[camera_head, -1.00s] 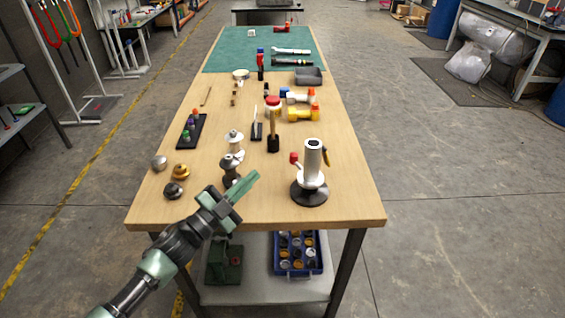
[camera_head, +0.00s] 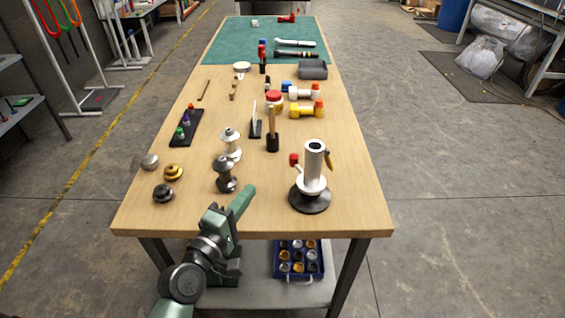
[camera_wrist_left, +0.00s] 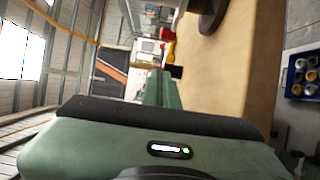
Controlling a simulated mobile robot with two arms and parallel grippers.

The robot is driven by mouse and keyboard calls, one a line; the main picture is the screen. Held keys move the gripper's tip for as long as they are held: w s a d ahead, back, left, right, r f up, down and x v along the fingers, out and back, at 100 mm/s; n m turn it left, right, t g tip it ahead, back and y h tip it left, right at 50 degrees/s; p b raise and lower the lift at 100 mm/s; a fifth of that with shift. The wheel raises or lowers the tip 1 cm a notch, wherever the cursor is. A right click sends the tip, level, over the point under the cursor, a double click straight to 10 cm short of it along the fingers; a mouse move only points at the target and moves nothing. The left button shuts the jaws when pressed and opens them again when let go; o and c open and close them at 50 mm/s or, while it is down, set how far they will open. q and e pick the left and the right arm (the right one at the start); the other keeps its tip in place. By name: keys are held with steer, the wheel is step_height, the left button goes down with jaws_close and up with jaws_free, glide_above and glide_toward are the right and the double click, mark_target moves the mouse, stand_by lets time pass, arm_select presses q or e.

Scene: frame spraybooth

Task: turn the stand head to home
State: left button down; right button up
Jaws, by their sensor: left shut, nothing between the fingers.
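The stand (camera_head: 313,168) is a silver-white upright tube with a dark open top, on a round black base (camera_head: 309,201) near the table's front right. A red knob (camera_head: 294,159) sticks out at its left and a yellow-and-black lever (camera_head: 328,158) at its right. My left gripper (camera_head: 243,199) is shut and empty at the front table edge, left of the stand and apart from it. Its closed green fingers (camera_wrist_left: 155,88) show in the left wrist view, with part of a dark round base (camera_wrist_left: 208,16) beyond. My right gripper is not in view.
Dark and silver spools (camera_head: 225,175) stand just beyond the left gripper. Several small knobs (camera_head: 163,193) lie at the left edge. A hammer-like tool (camera_head: 272,130) stands behind the stand. The wooden table (camera_head: 355,205) is clear right of the stand. A blue bin (camera_head: 299,261) sits on the lower shelf.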

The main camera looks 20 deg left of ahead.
arm_select(q)
steer(key=shift+w+r, duration=0.15)
steer(key=shift+w, duration=0.35)
steer(key=w, duration=0.3)
steer(key=w+d+p, duration=0.1)
steer(key=w, duration=0.4)
steer(key=shift+w+d+p, duration=0.5)
steer(key=shift+w+d, duration=0.35)
steer(key=shift+d, duration=0.25)
steer(key=shift+w+d+p, duration=0.15)
steer(key=shift+w+d, duration=0.4)
steer(key=shift+d, duration=0.25)
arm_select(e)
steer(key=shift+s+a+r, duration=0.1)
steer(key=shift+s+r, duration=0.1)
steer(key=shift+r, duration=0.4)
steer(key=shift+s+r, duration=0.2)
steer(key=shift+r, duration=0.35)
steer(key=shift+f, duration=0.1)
